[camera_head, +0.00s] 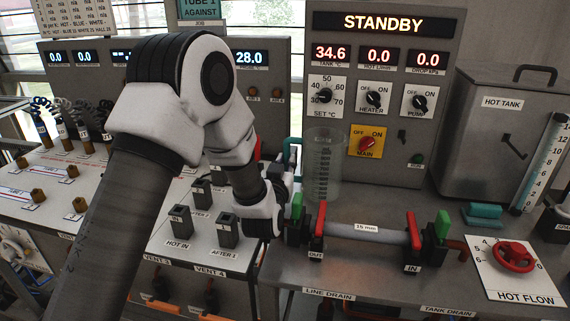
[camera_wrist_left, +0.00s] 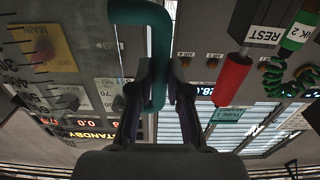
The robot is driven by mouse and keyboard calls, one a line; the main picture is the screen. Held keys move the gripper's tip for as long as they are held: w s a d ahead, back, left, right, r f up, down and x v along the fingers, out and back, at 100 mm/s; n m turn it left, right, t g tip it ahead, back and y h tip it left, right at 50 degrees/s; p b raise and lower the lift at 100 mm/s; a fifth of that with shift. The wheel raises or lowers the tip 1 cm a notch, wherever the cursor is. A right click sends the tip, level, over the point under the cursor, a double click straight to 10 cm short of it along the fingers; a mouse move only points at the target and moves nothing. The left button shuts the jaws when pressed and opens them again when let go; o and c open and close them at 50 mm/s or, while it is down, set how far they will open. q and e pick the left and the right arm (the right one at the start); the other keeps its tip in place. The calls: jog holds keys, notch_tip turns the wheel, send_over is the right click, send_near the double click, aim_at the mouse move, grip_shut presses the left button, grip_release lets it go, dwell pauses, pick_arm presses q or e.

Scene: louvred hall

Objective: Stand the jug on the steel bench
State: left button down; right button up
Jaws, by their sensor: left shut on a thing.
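The jug (camera_head: 322,170) is clear with graduation marks and a teal handle. It is upright in the head view, behind the grey pipe and in front of the STANDBY panel. My left gripper (camera_head: 284,182) is at its left side, shut on the teal handle. In the left wrist view the handle (camera_wrist_left: 158,40) runs between the two fingers of the gripper (camera_wrist_left: 160,80), and the marked jug wall (camera_wrist_left: 28,75) fills the left. The steel bench (camera_head: 400,283) lies below. I cannot tell whether the jug's base touches it. My right gripper is not in view.
The grey pipe (camera_head: 372,233) with red and green levers crosses the bench in front of the jug. The hot tank (camera_head: 497,130) and red HOT FLOW wheel (camera_head: 513,257) are at the right. A panel with black sockets (camera_head: 227,227) is at the left.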

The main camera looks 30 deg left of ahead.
pick_arm(q)
jog(key=c, duration=1.1)
grip_release()
jog(key=shift+s+f, duration=0.2)
jog(key=shift+f, duration=0.45)
jog(key=shift+r, duration=0.3)
jog(key=shift+w+r+p, duration=0.2)
jog(key=shift+r+p, duration=0.35)
jog(key=shift+p, duration=0.3)
jog(key=shift+s+d+f+b, duration=0.25)
jog(key=shift+s+f+b, duration=0.4)
jog(key=shift+s, duration=0.2)
jog(key=v, duration=0.3)
jog(key=r+b+v, duration=0.1)
jog(key=v, duration=0.6)
jog(key=shift+r, duration=0.15)
